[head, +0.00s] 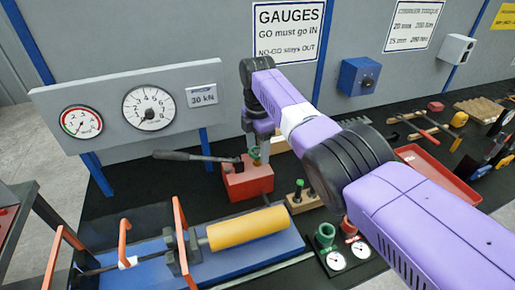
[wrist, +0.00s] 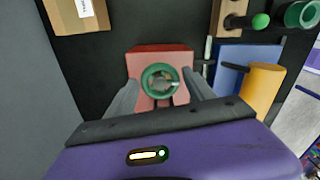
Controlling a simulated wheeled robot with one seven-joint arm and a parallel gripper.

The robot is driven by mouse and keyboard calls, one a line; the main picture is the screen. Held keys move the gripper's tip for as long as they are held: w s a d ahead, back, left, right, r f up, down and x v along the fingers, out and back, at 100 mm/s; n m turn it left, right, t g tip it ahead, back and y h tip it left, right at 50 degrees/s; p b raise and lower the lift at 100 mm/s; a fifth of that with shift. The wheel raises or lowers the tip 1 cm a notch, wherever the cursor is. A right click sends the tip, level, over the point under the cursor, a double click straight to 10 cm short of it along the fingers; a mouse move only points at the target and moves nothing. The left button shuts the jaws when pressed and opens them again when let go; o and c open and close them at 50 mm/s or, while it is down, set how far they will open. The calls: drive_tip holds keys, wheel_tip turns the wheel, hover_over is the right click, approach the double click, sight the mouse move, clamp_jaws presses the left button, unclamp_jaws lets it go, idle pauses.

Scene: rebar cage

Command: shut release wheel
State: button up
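The release wheel is a small green ring with a pale mark on its right side. In the wrist view the wheel (wrist: 147,72) sits on top of the red pump block (wrist: 160,50), between my fingers. My gripper (wrist: 160,86) is open, one grey finger on each side of the wheel, with gaps showing between fingers and rim. In the head view my gripper (head: 259,138) points down over the red pump block (head: 248,185), and the green wheel (head: 255,160) shows only partly below the fingers. I cannot tell the fingertips' exact height relative to the wheel.
A dark pump lever (head: 190,156) sticks out left from the block. A yellow cylinder (head: 247,228) lies on a blue base in front. A wooden block with green-topped pin (head: 302,195) stands close right. Two gauges (head: 149,107) hang on a panel behind.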

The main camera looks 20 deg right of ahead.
drive_tip(key=c, duration=1)
